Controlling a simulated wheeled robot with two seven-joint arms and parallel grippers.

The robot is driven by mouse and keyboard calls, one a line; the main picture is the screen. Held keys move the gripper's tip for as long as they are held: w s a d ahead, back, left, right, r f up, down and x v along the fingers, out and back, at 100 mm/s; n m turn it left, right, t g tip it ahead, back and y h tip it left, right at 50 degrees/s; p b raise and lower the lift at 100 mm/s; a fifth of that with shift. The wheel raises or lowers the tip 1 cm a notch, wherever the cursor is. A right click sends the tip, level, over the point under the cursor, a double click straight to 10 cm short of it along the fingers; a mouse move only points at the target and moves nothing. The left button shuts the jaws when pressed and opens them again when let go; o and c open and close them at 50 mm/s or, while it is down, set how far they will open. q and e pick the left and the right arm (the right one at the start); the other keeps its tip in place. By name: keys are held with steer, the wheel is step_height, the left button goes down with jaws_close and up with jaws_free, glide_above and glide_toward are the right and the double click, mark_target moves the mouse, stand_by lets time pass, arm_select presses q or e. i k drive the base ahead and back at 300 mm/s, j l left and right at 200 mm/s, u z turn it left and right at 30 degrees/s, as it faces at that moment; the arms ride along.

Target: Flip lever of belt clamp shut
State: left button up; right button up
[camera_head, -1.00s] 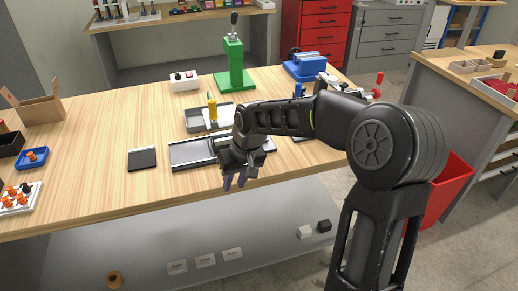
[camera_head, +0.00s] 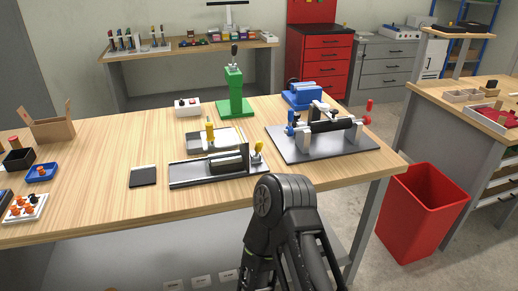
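No part is labelled as the belt clamp, so I cannot tell for certain which fixture it is. A long grey-and-black fixture (camera_head: 205,176) lies near the table's front edge, with a yellow-tipped lever (camera_head: 258,148) standing up at its right end. Behind it, a grey tray fixture (camera_head: 225,141) carries an upright yellow handle (camera_head: 210,131). To the right, a dark plate (camera_head: 305,152) bears a black roller (camera_head: 332,126) between supports, with a blue knob (camera_head: 291,118) and a red knob (camera_head: 367,107). One arm of mine rises at the bottom centre, but neither gripper shows.
A green press (camera_head: 235,95), a blue vise-like block (camera_head: 302,94) and a white switch box (camera_head: 187,107) stand at the back. A black pad (camera_head: 143,176) lies left of the long fixture. A red bin (camera_head: 420,212) stands beyond the table's right side. The table's left middle is clear.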

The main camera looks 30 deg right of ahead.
mark_target(259, 145)
steer(key=i+j, duration=0.95)
steer(key=i+j+z, duration=0.15)
steer(key=z, duration=0.15)
steer(key=i+z, duration=0.1)
steer(key=z, duration=1.7)
steer(key=u, duration=1.35)
steer(key=k+l+u, duration=0.2)
steer(key=k+l, duration=0.5)
steer(key=i, duration=0.45)
